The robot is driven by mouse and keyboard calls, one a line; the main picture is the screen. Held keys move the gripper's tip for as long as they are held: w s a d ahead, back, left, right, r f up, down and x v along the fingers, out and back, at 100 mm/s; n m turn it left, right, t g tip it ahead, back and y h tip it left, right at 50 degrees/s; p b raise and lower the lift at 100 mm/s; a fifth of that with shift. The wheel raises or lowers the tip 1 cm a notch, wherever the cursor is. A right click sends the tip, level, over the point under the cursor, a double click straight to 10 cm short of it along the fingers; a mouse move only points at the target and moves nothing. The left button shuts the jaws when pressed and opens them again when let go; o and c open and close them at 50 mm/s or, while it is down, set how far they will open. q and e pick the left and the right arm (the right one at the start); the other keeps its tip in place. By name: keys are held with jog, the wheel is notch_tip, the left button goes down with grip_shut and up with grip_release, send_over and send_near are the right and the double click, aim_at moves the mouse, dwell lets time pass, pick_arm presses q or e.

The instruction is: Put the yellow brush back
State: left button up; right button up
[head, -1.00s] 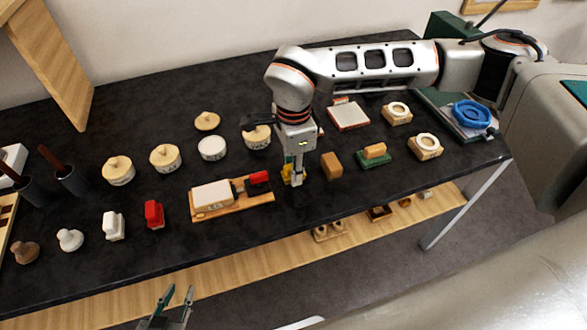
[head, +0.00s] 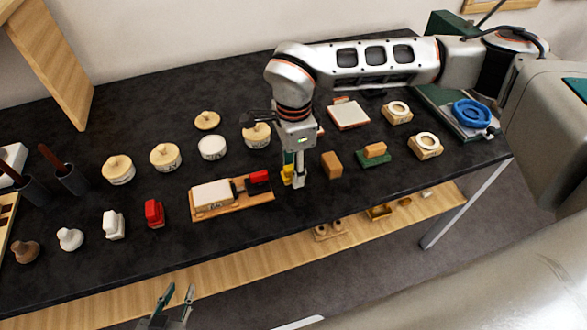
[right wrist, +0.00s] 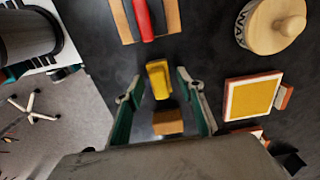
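The yellow brush (head: 288,174) stands on the dark table, right of the board with the red brush, partly hidden by my right gripper in the head view. In the right wrist view the yellow brush (right wrist: 158,80) shows whole, between and slightly beyond the fingertips, with gaps on both sides. My right gripper (head: 294,176) is open and empty, pointing down at the brush; its fingers also show in the right wrist view (right wrist: 158,88). How far the tips are above the table is unclear. My left gripper (head: 180,290) is open and empty, in front of the table.
The red brush (head: 259,178) lies on a wooden board (head: 233,203) just left. A tan block (head: 332,165) and a green-based block (head: 373,155) stand right. A yellow-topped pad (right wrist: 252,98) lies near the gripper. Lidded round pots (head: 165,157) stand behind left.

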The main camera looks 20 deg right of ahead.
notch_tip(320, 180, up, 11)
jog(key=shift+b, duration=0.4)
dwell(0.4)
